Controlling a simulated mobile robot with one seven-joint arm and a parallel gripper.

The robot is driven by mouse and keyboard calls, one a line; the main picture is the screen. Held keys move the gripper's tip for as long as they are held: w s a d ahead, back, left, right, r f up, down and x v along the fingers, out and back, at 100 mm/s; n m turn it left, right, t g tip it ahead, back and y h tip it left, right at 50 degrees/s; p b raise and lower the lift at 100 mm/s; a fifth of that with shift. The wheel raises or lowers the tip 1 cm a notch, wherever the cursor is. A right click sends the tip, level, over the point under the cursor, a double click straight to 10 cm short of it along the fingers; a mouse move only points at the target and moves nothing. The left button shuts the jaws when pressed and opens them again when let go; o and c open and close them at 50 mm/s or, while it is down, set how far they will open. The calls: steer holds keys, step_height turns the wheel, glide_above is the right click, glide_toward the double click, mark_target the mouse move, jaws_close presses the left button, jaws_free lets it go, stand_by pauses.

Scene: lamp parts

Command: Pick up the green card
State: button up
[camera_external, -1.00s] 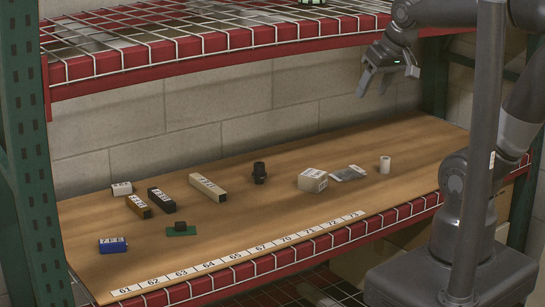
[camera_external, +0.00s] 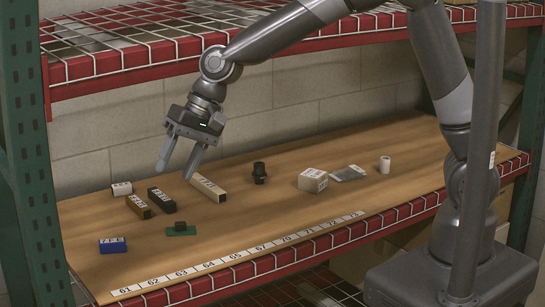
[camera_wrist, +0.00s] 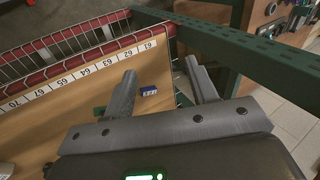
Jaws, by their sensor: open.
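The green card (camera_external: 190,232) lies flat on the wooden shelf near its front left, with a small dark block (camera_external: 179,227) on it. In the wrist view only a bit of green, likely the card, shows beside the left finger; the rest is hidden behind that finger. My gripper (camera_external: 174,176) is open and empty, fingers pointing down. It is above the shelf and apart from the card, up and slightly left of it in the external view. The open fingers (camera_wrist: 163,78) also show in the wrist view.
A blue box (camera_external: 112,245) lies left of the card. Dark, brown, white and tan boxes stand behind it, with a tan long box (camera_external: 208,188) near my gripper. A black part (camera_external: 259,172), white box (camera_external: 312,180) and white cylinder (camera_external: 385,164) are further right. A red upper shelf (camera_external: 130,73) hangs above.

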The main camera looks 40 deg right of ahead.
steer(key=w+a+f+m+g+h, duration=0.1)
steer(key=a+f, duration=0.4)
steer(key=f, duration=0.2)
steer(key=w+a+f+m, duration=0.1)
steer(key=a+f, duration=0.4)
steer(key=f, duration=0.3)
steer(key=w+d+f+m+h, duration=0.1)
steer(key=w+d+f, duration=0.1)
steer(key=w+d, duration=0.3)
steer(key=w+d+f+m+t+h, duration=0.1)
steer(key=w+d+f, duration=0.2)
steer(key=w+d, duration=0.3)
steer(key=w+d+f+m+h, duration=0.1)
steer(key=w+d, duration=0.4)
steer(key=w, duration=0.5)
steer(key=shift+w+d+f+t+h, duration=0.15)
steer(key=shift+d+f+h, duration=0.1)
steer(key=shift+f, duration=0.25)
steer(key=shift+d+f+t+h, duration=0.15)
steer(key=shift+f+h, duration=0.1)
steer(key=shift+f, duration=0.25)
steer(key=r+m+h, duration=0.1)
glide_above(180, 222)
steer(key=s, duration=0.1)
steer(key=shift+w+f, duration=0.25)
steer(key=shift+f, duration=1.55)
steer(key=shift+w+f, duration=0.2)
steer(key=shift+f, duration=1.6)
